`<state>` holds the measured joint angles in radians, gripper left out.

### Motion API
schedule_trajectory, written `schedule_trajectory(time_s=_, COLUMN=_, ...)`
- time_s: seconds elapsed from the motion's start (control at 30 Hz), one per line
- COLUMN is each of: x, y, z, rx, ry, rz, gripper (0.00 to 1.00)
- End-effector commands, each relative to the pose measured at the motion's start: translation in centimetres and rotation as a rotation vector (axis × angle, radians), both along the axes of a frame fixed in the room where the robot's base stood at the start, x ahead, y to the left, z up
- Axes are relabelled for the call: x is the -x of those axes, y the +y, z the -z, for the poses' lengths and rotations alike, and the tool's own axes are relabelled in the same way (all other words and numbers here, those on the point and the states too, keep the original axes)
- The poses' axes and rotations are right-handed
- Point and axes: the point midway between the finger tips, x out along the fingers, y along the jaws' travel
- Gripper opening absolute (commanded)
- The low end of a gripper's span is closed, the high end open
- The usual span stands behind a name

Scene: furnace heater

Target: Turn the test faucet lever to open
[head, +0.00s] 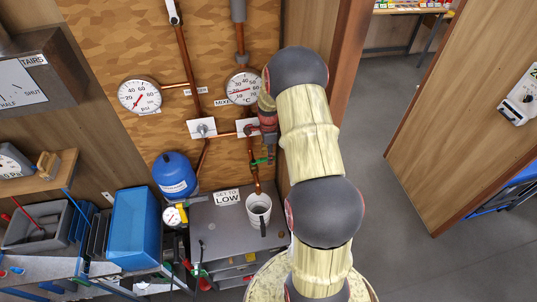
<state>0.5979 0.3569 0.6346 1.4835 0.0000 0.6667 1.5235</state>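The test faucet appears to be on the copper pipe (253,180) that runs down above a white cup (258,210). A small green lever (259,162) shows on this pipe. My arm rises from the lower right and bends toward the board. My gripper (270,148) seems to be the small dark end below the red and grey wrist parts, close to the right of the green lever. I cannot tell if it touches the lever. Its fingers are too small and partly covered by my arm, so its opening does not show.
Two dial gauges, left (140,97) and right (243,87), hang on the wooden board above white valve plates (202,128). A blue tank (174,174), a grey cabinet (215,235) and a blue bin (135,228) stand left. The floor (395,190) at right is open.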

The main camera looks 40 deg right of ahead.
Motion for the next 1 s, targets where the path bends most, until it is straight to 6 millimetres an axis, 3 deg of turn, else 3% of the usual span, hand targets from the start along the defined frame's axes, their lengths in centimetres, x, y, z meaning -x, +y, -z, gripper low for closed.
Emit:
schedule_trajectory(time_s=0.3, x=-0.01, y=-0.01, z=0.3, rx=0.001, ry=-0.001, rz=0.0, gripper=0.33)
schedule_trajectory(time_s=0.87, x=-0.01, y=0.01, z=0.28, rx=0.001, ry=-0.001, rz=-0.001, gripper=0.01)
schedule_trajectory(time_s=1.0, x=-0.01, y=0.0, z=0.27, rx=0.001, ry=-0.001, rz=-0.001, gripper=0.0)
